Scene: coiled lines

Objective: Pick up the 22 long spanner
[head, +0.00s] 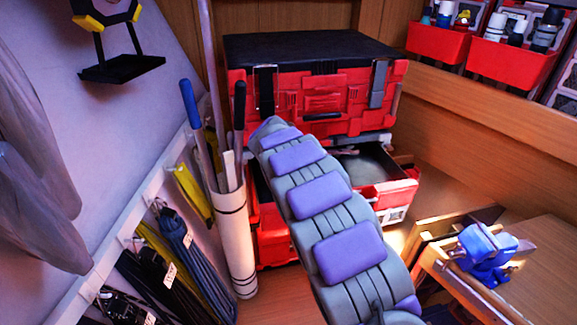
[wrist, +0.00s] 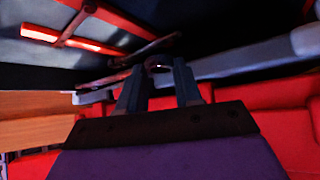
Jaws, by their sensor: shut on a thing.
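In the wrist view, my gripper (wrist: 159,72) is shut on a dark metal tool end with a rounded, ring-like shape, which looks like a spanner (wrist: 158,66). Most of its length is hidden, and no size marking is legible. Another dark, long tool (wrist: 146,50) lies just beyond the fingertips. In the head view, my arm reaches over the open drawer (head: 385,190) of a red toolbox (head: 325,100) and hides my gripper.
A white tube (head: 236,240) holding long rods stands left of the toolbox. A workbench with a blue vise (head: 487,252) is at lower right. Red bins (head: 512,62) with bottles sit on the upper right shelf. Bagged lines (head: 178,255) hang on the left wall.

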